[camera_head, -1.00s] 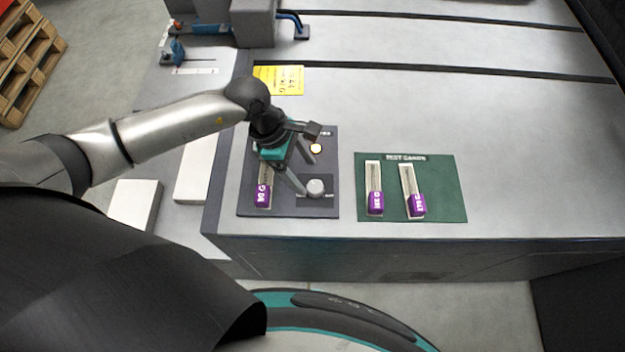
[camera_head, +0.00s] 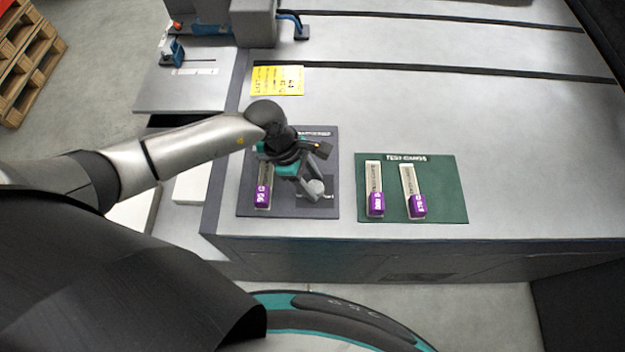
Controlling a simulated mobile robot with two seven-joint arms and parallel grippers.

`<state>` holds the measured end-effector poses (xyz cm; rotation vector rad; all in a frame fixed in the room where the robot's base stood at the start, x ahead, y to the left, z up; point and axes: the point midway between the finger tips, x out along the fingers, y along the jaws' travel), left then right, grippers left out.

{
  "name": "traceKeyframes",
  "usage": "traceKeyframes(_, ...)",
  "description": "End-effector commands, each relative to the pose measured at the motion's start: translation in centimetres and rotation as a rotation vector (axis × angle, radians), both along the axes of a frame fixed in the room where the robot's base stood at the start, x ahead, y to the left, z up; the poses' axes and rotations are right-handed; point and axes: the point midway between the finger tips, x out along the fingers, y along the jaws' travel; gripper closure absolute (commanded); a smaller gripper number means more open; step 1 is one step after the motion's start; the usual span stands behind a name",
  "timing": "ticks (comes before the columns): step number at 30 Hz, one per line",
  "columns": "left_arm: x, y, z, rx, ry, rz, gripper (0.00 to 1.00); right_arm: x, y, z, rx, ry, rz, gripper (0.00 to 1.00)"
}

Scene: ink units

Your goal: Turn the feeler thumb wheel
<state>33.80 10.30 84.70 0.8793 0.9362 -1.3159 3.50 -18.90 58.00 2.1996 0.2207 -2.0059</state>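A pale grey round knob (camera_head: 316,188) sits at the lower right of a dark panel (camera_head: 246,190) on the grey bench; I take it for the thumb wheel. My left gripper (camera_head: 314,184) comes in from the left, low over the panel, with its fingers at the knob. One finger shows to the left of the knob and one behind it, partly covering it. I cannot tell whether they touch or grip it. My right gripper is out of view.
A purple-ended gauge (camera_head: 262,193) lies on the panel, left of my gripper. A green board (camera_head: 440,180) to the right holds two more purple-ended gauges (camera_head: 375,204) (camera_head: 418,206). A yellow card (camera_head: 277,80) lies behind. A blue device (camera_head: 172,50) stands at the back left.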

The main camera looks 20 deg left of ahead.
Motion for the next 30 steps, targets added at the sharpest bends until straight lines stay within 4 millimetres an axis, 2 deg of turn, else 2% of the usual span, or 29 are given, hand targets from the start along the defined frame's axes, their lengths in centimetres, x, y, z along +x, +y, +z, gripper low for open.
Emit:
traceKeyframes(2,0.0,0.0,0.0,0.000,0.001,0.000,0.62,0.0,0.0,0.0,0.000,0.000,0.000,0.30)
traceKeyframes(12,0.0,0.0,0.0,0.000,0.001,0.001,1.00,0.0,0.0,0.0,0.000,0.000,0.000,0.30)
traceKeyframes(19,0.1,0.0,-0.1,0.000,0.000,-0.025,1.00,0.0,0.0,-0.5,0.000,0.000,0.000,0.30)
traceKeyframes(30,0.3,0.0,-0.4,0.002,-0.003,-0.290,1.00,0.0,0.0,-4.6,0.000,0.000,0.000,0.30)
